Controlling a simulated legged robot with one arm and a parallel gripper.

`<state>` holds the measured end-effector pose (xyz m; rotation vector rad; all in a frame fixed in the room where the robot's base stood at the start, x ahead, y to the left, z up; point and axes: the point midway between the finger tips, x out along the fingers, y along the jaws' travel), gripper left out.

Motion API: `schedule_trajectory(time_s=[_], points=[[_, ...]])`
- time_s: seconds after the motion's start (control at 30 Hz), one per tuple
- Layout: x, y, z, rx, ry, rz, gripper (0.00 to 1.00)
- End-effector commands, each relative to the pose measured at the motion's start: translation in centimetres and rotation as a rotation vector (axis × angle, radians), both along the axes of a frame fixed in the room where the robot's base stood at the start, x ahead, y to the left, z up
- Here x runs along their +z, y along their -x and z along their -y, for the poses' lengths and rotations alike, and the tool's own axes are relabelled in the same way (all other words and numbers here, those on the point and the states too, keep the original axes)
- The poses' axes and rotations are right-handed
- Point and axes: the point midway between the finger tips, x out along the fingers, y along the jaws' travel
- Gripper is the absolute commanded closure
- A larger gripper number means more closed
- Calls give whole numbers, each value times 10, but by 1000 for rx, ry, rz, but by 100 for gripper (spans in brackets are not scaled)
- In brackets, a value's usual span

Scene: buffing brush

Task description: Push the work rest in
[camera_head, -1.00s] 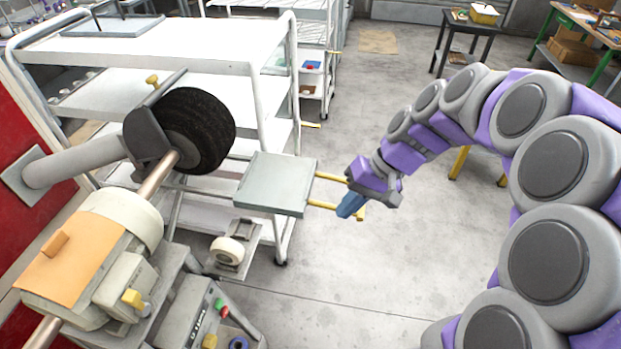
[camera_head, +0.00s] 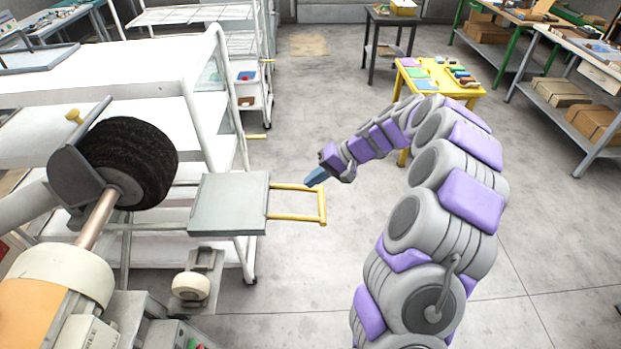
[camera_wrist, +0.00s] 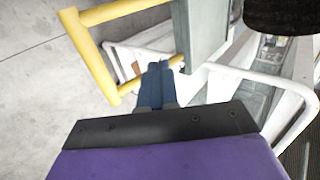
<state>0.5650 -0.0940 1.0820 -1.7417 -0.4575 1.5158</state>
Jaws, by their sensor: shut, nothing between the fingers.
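The work rest (camera_head: 229,205) is a flat grey plate with a yellow U-shaped handle (camera_head: 322,206) on its right side. It sticks out to the right of the black buffing brush (camera_head: 133,160). My gripper (camera_head: 316,177) has blue fingers, shut and empty, close to the far bar of the handle near its outer end. In the wrist view the shut fingers (camera_wrist: 156,85) point toward the yellow handle (camera_wrist: 98,55) and the grey plate edge (camera_wrist: 203,35). I cannot tell whether the fingers touch the handle.
A white shelf cart (camera_head: 215,110) stands behind the rest. The brush machine with its orange-topped housing (camera_head: 35,310) is at lower left. A small white wheel (camera_head: 191,287) sits below the rest. A yellow table (camera_head: 440,80) stands behind my arm. The floor right of the handle is clear.

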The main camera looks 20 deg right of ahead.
Motion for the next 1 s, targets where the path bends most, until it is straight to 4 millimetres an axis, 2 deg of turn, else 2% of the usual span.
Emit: schedule_trajectory(time_s=[0.2, 0.33, 0.6, 1.0], points=[[-32, -8, -38, 7, 2, -6, 100], [-48, -14, -53, 4, 3, -2, 100], [-45, -25, -79, 4, 0, 0, 100], [-44, -27, -87, 2, 2, -1, 100]])
